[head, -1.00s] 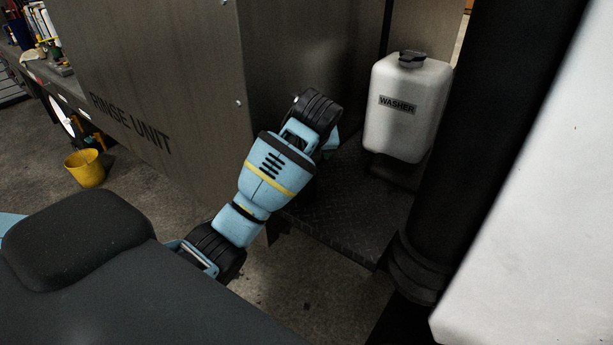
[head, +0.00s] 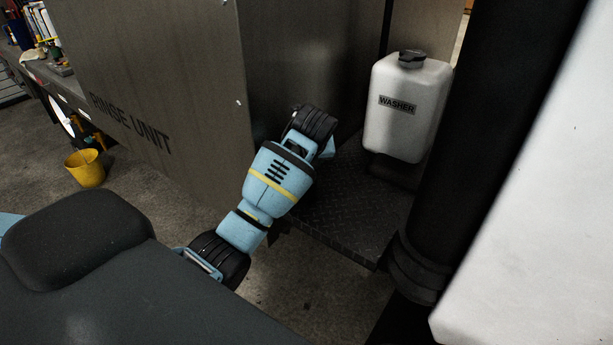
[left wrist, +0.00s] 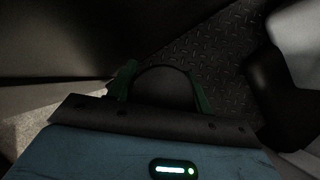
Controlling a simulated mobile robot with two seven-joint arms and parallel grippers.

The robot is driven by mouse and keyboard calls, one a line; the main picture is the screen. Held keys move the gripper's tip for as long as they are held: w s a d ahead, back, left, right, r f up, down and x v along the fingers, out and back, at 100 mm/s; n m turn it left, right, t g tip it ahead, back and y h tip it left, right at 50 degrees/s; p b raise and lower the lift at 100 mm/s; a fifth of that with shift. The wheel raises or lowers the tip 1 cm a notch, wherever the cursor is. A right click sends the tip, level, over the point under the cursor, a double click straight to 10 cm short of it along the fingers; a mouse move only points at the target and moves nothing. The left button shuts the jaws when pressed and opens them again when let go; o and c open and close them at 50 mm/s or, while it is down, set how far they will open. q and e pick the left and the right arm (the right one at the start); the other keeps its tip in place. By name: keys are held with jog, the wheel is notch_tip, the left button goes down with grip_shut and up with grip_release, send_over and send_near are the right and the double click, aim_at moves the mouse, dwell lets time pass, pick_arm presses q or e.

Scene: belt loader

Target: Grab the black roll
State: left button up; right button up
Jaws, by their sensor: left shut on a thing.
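The black roll (left wrist: 165,88) shows in the left wrist view as a dark rounded shape between the two green fingers of my left gripper (left wrist: 162,84). The fingers sit on either side of it and are shut on it. Its lower part is hidden behind the gripper body. In the head view my left arm reaches to the dark tread-plate shelf (head: 345,215), and its wrist hides the fingers and the roll. I cannot tell whether the roll touches the shelf. My right gripper is not in view.
A white washer bottle (head: 405,110) stands at the back of the shelf, right of my left wrist. The grey rinse unit panel (head: 150,90) is close on the left. A thick black post (head: 490,120) rises at right. A yellow bucket (head: 85,168) stands on the floor.

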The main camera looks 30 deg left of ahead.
pick_arm(q)
jog(key=shift+c, duration=1.2)
jog(key=shift+r, duration=0.1)
notch_tip(320, 180, up, 4)
jog(key=shift+s+f, duration=0.1)
jog(key=shift+f, duration=0.1)
jog(key=s+d, duration=0.2)
jog(key=s, duration=1.5)
jog(key=shift+s+d+f, duration=0.15)
jog(key=shift+s+d, duration=0.15)
jog(key=shift+d, duration=0.05)
